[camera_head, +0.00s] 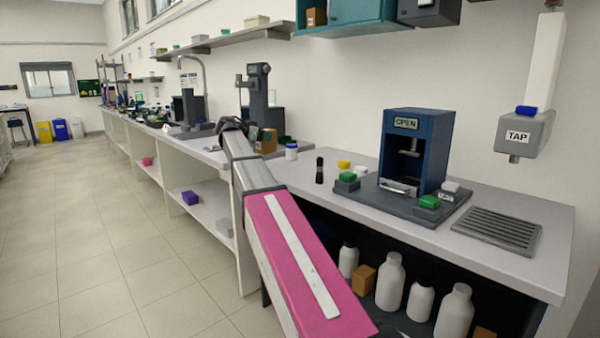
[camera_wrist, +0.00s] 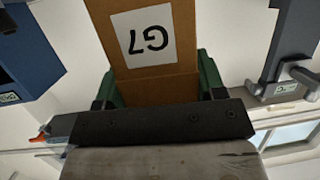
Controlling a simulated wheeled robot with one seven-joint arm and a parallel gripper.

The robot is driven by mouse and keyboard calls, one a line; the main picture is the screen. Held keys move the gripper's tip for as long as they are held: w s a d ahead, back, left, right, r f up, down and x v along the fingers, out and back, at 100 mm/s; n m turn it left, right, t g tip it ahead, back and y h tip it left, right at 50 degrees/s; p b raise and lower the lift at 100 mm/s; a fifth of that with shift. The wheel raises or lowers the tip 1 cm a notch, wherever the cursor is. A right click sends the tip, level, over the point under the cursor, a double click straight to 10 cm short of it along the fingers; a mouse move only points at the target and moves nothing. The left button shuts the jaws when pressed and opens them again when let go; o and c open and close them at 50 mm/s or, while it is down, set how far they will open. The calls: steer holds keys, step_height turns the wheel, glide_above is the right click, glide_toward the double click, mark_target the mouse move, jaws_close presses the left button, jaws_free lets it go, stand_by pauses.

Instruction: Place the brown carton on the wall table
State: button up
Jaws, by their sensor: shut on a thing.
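The brown carton (camera_wrist: 157,87) fills the top middle of the wrist view, with a white label reading G7 upside down. My gripper (camera_wrist: 158,78) is shut on it, with green fingers at both sides. In the head view the brown carton (camera_head: 267,141) shows just past the end of my arm, over the long bench; I cannot tell whether it touches the top. My arm hides part of it. A long white bench (camera_head: 300,176) runs along the right wall. Another table (camera_head: 14,107) stands at the far left; I cannot tell which is the wall table.
A grey stand (camera_head: 258,92) is behind the carton. A TAP unit (camera_head: 524,132) hangs at right. The floor at left is clear.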

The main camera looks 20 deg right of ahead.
steer(key=shift+w+d+r+m+g, duration=0.25)
steer(key=shift+r+m+g, duration=0.15)
steer(key=shift+r+g, duration=0.15)
steer(key=shift+s+d+r+h, duration=0.1)
steer(key=shift+s+d+h, duration=0.1)
steer(key=shift+h, duration=0.1)
steer(key=shift+s+d+f, duration=0.95)
steer(key=shift+d+f, duration=0.7)
steer(key=shift+f, duration=0.15)
steer(key=shift+s+d+f, duration=0.9)
steer(key=shift+d+f, duration=0.8)
steer(key=shift+f, duration=0.15)
steer(key=shift+s+d+f, duration=0.95)
steer(key=shift+d+f, duration=0.7)
steer(key=shift+f, duration=0.15)
steer(key=shift+f, duration=0.1)
steer(key=o, duration=1)
steer(key=shift+c, duration=0.2)
steer(key=v, duration=1.2)
steer(key=shift+r, duration=0.2)
